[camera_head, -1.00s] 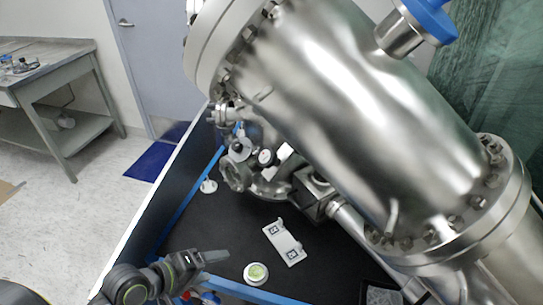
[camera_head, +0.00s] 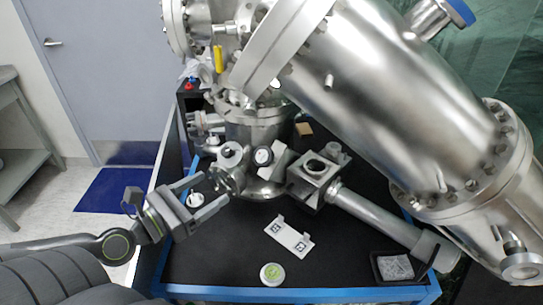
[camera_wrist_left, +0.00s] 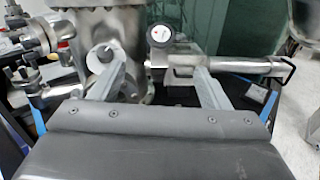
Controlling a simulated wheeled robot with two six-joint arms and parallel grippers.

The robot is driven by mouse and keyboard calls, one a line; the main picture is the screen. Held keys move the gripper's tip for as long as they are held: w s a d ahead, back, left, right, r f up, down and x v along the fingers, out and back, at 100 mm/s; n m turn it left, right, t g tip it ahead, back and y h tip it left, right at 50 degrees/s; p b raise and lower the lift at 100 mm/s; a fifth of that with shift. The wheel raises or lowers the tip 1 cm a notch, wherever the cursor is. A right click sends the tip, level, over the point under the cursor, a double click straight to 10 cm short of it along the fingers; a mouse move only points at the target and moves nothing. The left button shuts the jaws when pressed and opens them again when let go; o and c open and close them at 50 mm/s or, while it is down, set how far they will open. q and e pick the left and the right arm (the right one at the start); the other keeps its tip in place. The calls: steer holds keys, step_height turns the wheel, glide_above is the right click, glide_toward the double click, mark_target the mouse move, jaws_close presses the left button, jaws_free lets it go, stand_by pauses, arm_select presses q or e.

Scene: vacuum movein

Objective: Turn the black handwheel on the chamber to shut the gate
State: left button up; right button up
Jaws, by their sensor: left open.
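My left gripper (camera_head: 216,188) is open and empty, to the left of and below the handwheel in the head view, close to a round metal flange. Its two fingers also show spread in the left wrist view (camera_wrist_left: 157,60). I see no contact with the handwheel. My right gripper is not in view.
A large steel cylinder (camera_head: 385,95) slants across the upper right. A white bracket (camera_head: 289,236), a round green-topped container (camera_head: 272,274) and a black tray (camera_head: 376,268) rest on the black bench top (camera_head: 220,255). A steel tube (camera_head: 375,213) extends right.

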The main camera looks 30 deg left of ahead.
arm_select(q)
steer(key=w, duration=0.1)
steer(key=p, duration=1.1)
glide_toward(261, 157)
steer(key=a+x, duration=0.1)
steer(key=x, duration=0.4)
steer(key=p+x, duration=0.1)
steer(key=x, duration=0.1)
steer(key=d+p+x, duration=0.1)
steer(key=x, duration=0.2)
steer(key=shift+w+d+p, duration=0.15)
steer(key=shift+w+p, duration=0.2)
steer(key=shift+w, duration=0.15)
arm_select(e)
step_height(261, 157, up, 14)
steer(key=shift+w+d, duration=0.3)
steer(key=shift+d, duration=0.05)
arm_select(q)
steer(key=shift+c, duration=0.4)
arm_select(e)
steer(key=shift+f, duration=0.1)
